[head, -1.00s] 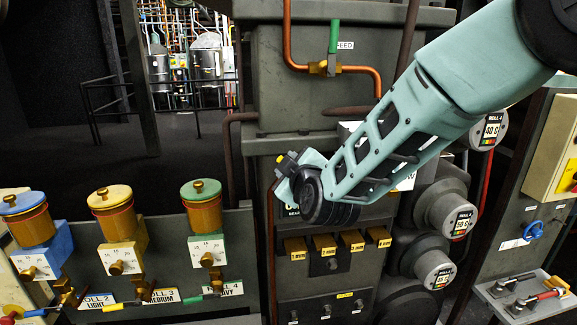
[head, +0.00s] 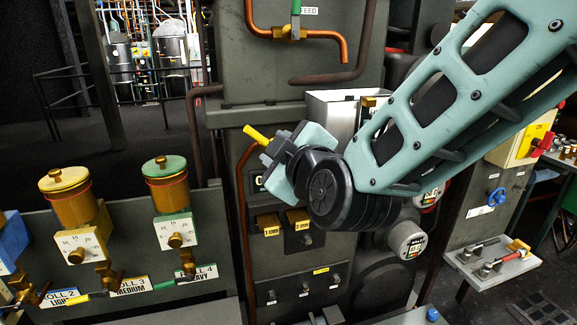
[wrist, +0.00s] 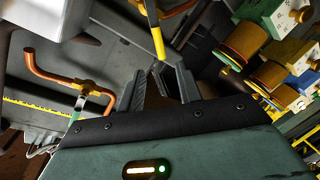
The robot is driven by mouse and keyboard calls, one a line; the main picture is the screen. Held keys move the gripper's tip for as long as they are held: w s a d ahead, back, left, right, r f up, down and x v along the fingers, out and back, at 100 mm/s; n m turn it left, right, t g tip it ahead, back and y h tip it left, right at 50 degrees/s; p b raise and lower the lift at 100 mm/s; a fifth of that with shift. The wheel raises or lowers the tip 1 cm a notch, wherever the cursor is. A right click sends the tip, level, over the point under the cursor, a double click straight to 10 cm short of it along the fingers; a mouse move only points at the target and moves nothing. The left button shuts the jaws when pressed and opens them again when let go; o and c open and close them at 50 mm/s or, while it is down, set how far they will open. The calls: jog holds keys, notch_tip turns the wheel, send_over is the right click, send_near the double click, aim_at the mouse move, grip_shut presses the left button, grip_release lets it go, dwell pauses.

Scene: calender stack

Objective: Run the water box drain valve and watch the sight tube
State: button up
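My gripper (head: 283,158) is in front of the grey machine column in the head view, its tips pointing up and left. A yellow handle (head: 256,134) shows at its tips; in the wrist view the yellow handle (wrist: 157,40) comes down from a dark bar to the fingertips (wrist: 160,72). A light-grey metal box (head: 331,112) stands right behind my wrist and is partly hidden. A brass valve (head: 290,32) with a green handle, labelled FEED, is above. I cannot pick out a sight tube.
Brass cups with green (head: 163,165) and yellow (head: 63,178) lids stand on a panel at left. Labelled roll ends, one of them a grey roll end (head: 408,240), sit below my arm. A shelf with levers (head: 492,262) is at right. Open floor lies behind at left.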

jog(key=shift+b+v, duration=0.3)
jog(key=shift+v, duration=1.9)
dwell(5.8)
